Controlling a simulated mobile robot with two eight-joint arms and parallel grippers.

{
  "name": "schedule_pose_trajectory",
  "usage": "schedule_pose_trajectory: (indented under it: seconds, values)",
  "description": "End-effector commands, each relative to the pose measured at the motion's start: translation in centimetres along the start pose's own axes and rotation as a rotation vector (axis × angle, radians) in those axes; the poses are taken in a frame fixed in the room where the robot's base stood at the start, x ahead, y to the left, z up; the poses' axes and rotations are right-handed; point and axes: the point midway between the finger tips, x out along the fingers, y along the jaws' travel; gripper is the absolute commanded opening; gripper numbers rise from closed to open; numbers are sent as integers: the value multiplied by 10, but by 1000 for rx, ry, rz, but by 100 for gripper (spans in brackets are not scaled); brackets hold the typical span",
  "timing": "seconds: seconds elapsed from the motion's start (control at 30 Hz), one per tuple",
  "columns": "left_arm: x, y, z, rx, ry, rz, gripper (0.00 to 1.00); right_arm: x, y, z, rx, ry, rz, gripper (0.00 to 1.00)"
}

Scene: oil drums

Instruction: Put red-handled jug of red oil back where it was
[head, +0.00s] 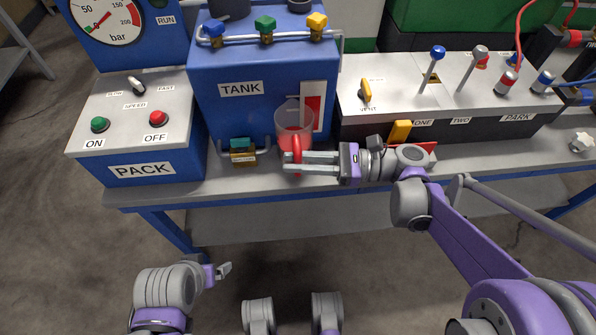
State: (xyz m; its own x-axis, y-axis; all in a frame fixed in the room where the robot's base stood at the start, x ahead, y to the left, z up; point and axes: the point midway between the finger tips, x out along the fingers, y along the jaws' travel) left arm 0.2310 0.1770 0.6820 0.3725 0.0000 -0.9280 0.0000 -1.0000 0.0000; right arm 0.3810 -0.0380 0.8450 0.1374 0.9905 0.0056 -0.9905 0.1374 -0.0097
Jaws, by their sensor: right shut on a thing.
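The clear jug (293,113) with red oil in its lower part is upright in front of the blue tank (236,105). Its red handle (297,146) faces me. My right gripper (292,161) reaches in from the right and is shut on the handle. The jug's base is partly hidden by the handle and gripper, so I cannot tell if it touches the bench (230,186). My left gripper (224,270) is low at the left, in front of the bench and away from the jug; its finger gap is unclear.
The blue pack (140,125) with green and red buttons stands left. A small brass fitting (243,157) is left of the jug. A yellow block (400,132) and the lever panel (450,90) are right. The bench's front strip is narrow.

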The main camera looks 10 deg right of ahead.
Motion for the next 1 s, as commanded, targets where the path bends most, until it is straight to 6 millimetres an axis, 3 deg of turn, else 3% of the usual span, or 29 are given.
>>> schedule_pose_trajectory:
  seconds: [0.23, 0.67, 0.7, 0.83, 1.0]
  values:
    - [15, 0, 4, 0, -4, 0, 91, 0, 0, -37, 0, -1, 0, 0]
    - [18, 0, 4, 0, -5, 0, 91, 0, 0, -43, -1, -1, 0, 0]
    - [18, 0, 4, 0, -4, 0, 91, 0, 0, -43, 0, 0, 0, 26]
    - [17, 0, 4, 0, -4, 0, 91, 0, 0, -43, 0, 0, 0, 49]
    - [17, 0, 4, 0, -4, 0, 91, 0, 0, -43, 0, 0, 0, 50]
